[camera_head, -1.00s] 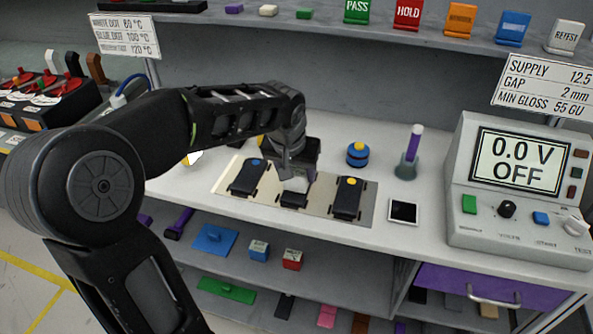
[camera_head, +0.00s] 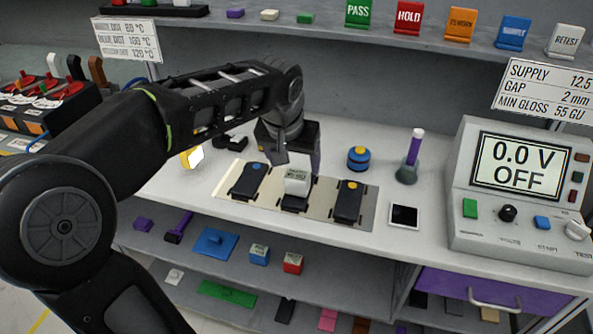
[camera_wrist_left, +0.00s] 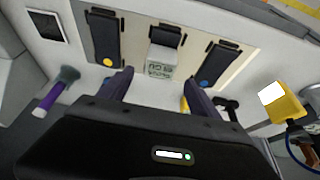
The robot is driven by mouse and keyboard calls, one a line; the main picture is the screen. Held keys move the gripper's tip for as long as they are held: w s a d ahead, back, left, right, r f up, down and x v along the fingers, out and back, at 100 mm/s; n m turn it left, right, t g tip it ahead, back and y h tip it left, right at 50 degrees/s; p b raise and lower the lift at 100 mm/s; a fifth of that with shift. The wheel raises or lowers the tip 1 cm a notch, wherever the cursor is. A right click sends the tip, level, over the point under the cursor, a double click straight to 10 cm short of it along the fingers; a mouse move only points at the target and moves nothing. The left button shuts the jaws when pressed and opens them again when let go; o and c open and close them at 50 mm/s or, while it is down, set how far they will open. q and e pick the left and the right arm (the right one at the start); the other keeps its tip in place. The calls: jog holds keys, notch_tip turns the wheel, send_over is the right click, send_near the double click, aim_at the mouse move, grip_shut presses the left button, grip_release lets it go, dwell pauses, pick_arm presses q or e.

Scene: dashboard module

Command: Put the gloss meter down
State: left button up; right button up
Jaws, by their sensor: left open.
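The gloss meter (camera_head: 297,182), a small pale block with dark lettering, sits on the middle black module (camera_head: 294,204) on the light plate (camera_head: 325,204). In the left wrist view the gloss meter (camera_wrist_left: 161,62) stands just beyond my open fingertips, with nothing between them. My left gripper (camera_head: 296,158) is just behind and above the block in the head view; its fingers (camera_wrist_left: 157,85) are spread and appear clear of it. A module with a blue dot (camera_head: 250,182) lies to the left and one with a yellow dot (camera_head: 347,202) to the right. My right gripper is not in view.
To the right stand a blue and yellow round piece (camera_head: 358,158), a purple-handled tool in a holder (camera_head: 411,157), a dark-screened tile (camera_head: 404,215) and the supply unit (camera_head: 525,195). A yellow lamp-like item (camera_wrist_left: 282,102) is near the gripper.

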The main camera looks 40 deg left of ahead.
pick_arm(q)
jog(key=v, duration=0.5)
jog(key=shift+s+r, duration=0.1)
jog(key=shift+r, duration=0.15)
jog(key=shift+f, duration=0.1)
dwell(0.9)
